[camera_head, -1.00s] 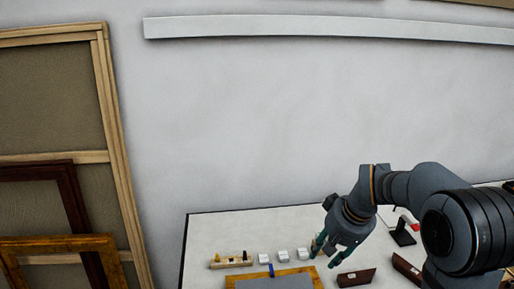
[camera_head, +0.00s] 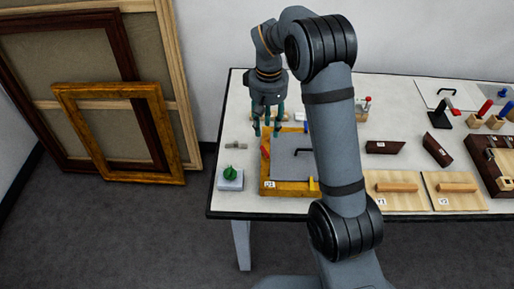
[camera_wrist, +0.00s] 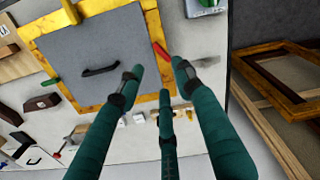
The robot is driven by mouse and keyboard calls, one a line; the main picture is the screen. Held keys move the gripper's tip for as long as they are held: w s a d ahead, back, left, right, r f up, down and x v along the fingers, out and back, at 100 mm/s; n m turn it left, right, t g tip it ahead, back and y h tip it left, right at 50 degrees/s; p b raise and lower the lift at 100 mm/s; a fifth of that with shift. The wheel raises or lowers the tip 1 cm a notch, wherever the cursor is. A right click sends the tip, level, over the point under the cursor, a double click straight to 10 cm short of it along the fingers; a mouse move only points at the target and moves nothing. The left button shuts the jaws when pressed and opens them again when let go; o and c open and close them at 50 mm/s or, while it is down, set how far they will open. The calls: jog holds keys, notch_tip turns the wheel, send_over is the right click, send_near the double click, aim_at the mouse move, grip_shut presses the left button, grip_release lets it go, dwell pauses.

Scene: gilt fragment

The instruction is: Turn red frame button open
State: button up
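The gilt frame (camera_head: 284,188) lies on the table with a grey panel (camera_head: 297,166) and black handle inside it. The red frame button (camera_head: 265,153) is on the frame's left side in the head view. It also shows in the wrist view (camera_wrist: 161,50) as a slim red bar, seeming to lie across the frame's edge. My gripper (camera_head: 267,127) is above the frame's far left corner, apart from the button. In the wrist view its fingers (camera_wrist: 158,74) are spread and empty, with the red button just beyond them.
A yellow button (camera_head: 313,184) sits on the frame's near side. A white block with a green piece (camera_head: 230,176) stands left of the frame. Dark blocks (camera_head: 385,147) and wooden boards (camera_head: 397,190) lie to the right. My arm hides part of the frame's right side.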

aim_at(265, 152)
notch_tip(265, 152, down, 10)
jog(key=shift+f+p, duration=0.1)
jog(key=shift+p, duration=0.7)
jog(key=shift+c, duration=1.3)
grip_shut()
